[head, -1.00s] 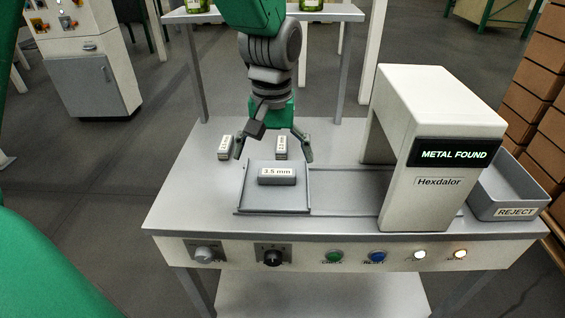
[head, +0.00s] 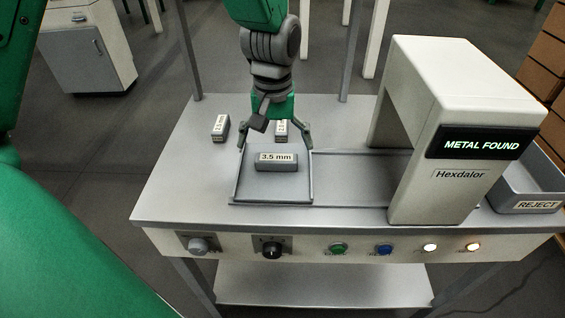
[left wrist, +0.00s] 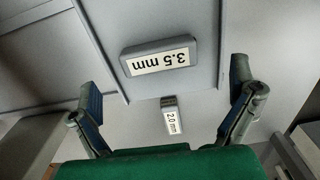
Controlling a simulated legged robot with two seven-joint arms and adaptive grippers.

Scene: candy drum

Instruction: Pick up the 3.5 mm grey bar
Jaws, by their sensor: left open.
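The grey bar labelled 3.5 mm (head: 277,168) lies on the grey sliding tray (head: 250,197) at the left of the machine's track. It also shows in the left wrist view (left wrist: 158,56), with its label upside down. My left gripper (head: 275,145) is open and empty, above and just behind the bar, with its fingers spread to either side. In the left wrist view the open fingers (left wrist: 170,90) stand apart, and the bar lies beyond their tips, not between them. My right gripper is not in view.
A bar labelled 2.0 mm (left wrist: 172,122) lies behind the tray, partly hidden in the head view by my gripper. Another small bar (head: 220,127) lies left of it. The detector arch (head: 440,140) reading METAL FOUND stands right, beside the REJECT bin (head: 530,204). Knobs and buttons line the front panel (head: 310,248).

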